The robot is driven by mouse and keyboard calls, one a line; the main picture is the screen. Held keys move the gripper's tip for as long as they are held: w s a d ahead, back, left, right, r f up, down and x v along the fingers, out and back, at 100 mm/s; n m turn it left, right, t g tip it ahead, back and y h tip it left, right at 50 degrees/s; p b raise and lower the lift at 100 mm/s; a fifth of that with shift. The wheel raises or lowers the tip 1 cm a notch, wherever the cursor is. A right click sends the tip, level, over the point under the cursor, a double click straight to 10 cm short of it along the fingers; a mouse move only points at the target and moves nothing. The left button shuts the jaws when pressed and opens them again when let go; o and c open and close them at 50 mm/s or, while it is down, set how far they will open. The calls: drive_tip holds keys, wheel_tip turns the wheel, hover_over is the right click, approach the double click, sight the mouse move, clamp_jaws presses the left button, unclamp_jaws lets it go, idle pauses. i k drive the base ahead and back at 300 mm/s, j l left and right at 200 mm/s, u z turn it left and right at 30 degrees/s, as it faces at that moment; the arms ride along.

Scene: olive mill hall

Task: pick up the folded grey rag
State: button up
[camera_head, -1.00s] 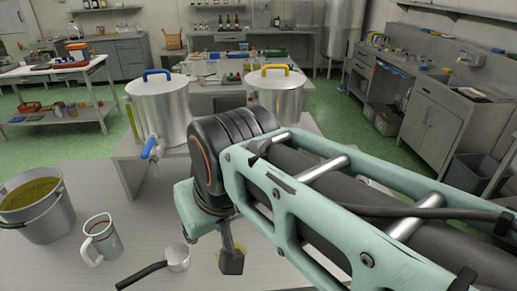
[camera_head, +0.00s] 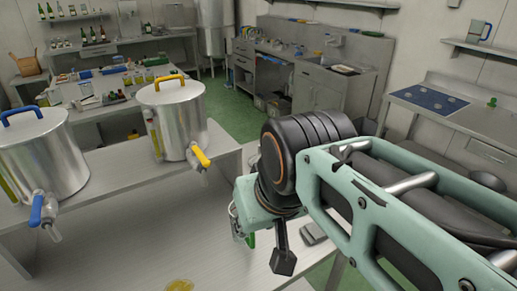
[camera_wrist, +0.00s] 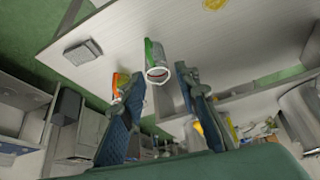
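The folded grey rag (camera_head: 313,231) lies flat on the pale worktop near its right edge, just right of my gripper in the head view. In the wrist view the rag (camera_wrist: 82,53) lies near the worktop's edge, left of and beyond my fingers. My gripper (camera_wrist: 160,74) is open, with two blue fingers spread apart and nothing clearly held. A can-like thing in green, white and red (camera_wrist: 157,62) shows in the gap between the fingers, seemingly on the worktop. In the head view my arm hides most of the gripper.
Two steel pots, one with a blue handle (camera_head: 42,160) and one with a yellow handle (camera_head: 178,125), stand on a raised shelf left of my arm. A yellow patch (camera_head: 180,286) lies on the worktop's front. An orange-and-green thing (camera_wrist: 119,84) stands by my left finger.

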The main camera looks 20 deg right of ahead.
sight(312, 233)
drive_tip(key=z, duration=1.05)
drive_tip(key=u, duration=1.45)
drive_tip(key=z, duration=1.45)
